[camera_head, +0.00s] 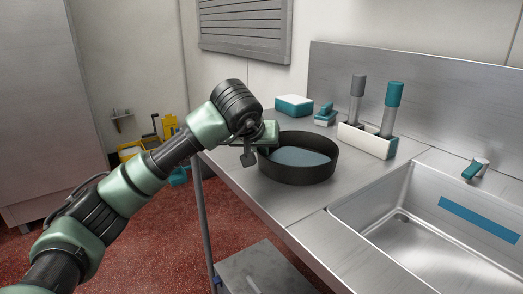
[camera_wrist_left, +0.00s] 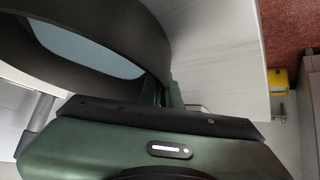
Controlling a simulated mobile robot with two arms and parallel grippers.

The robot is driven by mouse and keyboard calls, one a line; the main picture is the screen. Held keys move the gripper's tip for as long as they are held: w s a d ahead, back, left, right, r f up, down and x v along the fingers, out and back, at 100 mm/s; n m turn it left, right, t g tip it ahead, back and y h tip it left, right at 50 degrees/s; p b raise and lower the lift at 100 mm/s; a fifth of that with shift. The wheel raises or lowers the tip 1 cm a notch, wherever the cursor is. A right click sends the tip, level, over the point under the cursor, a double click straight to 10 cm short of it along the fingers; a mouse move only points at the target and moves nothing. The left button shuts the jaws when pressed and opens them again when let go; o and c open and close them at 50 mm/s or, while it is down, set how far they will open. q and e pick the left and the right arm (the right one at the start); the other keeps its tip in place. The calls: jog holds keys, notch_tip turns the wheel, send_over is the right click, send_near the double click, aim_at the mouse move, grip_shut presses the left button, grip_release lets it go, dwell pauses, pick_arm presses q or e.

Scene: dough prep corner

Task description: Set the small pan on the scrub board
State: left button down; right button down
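The small pan (camera_head: 298,172) is a dark, round, high-walled vessel with a blue-grey inside, upright at the left end of the steel counter. I cannot tell whether its base touches the counter. My left gripper (camera_head: 272,138) is at the pan's left rim. In the left wrist view the pan (camera_wrist_left: 105,25) fills the upper left, and the fingers of the left gripper (camera_wrist_left: 164,92) look closed on its wall; the hand partly hides them. I cannot make out for certain which thing is the scrub board. My right gripper is not in view.
Behind the pan are a teal-and-white block (camera_head: 294,105), a small brush (camera_head: 325,115) and a white holder (camera_head: 366,140) with two upright handled tools. A sink (camera_head: 400,235) with a blue strip (camera_head: 478,219) lies right. Bare counter (camera_head: 345,185) separates pan and sink.

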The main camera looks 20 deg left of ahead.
pick_arm(q)
jog(key=c, duration=1.6)
grip_release()
jog(key=shift+c, duration=0.2)
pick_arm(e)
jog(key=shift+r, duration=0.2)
pick_arm(q)
jog(key=shift+r, duration=0.1)
